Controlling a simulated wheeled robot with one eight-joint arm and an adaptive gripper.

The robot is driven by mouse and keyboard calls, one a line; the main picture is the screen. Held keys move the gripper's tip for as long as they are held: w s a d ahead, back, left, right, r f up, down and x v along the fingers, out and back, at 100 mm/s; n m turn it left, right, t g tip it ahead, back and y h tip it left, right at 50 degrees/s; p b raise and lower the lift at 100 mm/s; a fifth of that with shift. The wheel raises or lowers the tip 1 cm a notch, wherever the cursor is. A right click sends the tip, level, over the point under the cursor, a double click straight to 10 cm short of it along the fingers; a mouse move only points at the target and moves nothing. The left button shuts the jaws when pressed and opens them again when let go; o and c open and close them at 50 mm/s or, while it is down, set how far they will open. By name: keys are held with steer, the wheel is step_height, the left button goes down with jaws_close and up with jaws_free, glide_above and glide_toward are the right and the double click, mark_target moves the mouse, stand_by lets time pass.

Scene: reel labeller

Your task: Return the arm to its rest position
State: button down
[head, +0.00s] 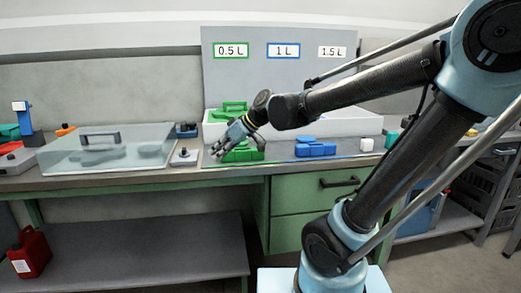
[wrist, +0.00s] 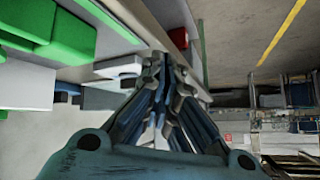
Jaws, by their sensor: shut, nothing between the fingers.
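My arm reaches from the lower right of the head view up and across to the left, over the bench. My gripper (head: 222,146) hangs at its end, in front of the green pieces, with its fingers together and nothing between them. In the wrist view my gripper (wrist: 158,138) shows its blue-grey fingers closed to a point. A green block (head: 243,154) lies on the bench right behind and below the fingers; I cannot tell whether they touch. Green shapes also show in the upper left of the wrist view (wrist: 70,45).
A white bin (head: 340,121) stands behind blue blocks (head: 315,148). A clear lidded box (head: 105,150) and a small grey button box (head: 184,156) sit left of my gripper. A labelled panel (head: 280,75) rises behind. A red canister (head: 29,252) stands below left. Air above the bench's left is clear.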

steer(key=s+d+f+m+h, duration=0.3)
steer(key=d+f+m, duration=0.1)
steer(key=d, duration=0.7)
steer(key=s+d+f+m+h, duration=0.3)
steer(key=d+f, duration=0.4)
steer(key=d, duration=0.4)
steer(key=s+d+f+m+h, duration=0.3)
steer(key=s+d+f+m, duration=0.2)
steer(key=d, duration=0.6)
steer(key=shift+s+d+f, duration=0.25)
steer(key=shift+f, duration=0.15)
steer(key=shift+w+f, duration=0.2)
steer(key=shift+w, duration=0.3)
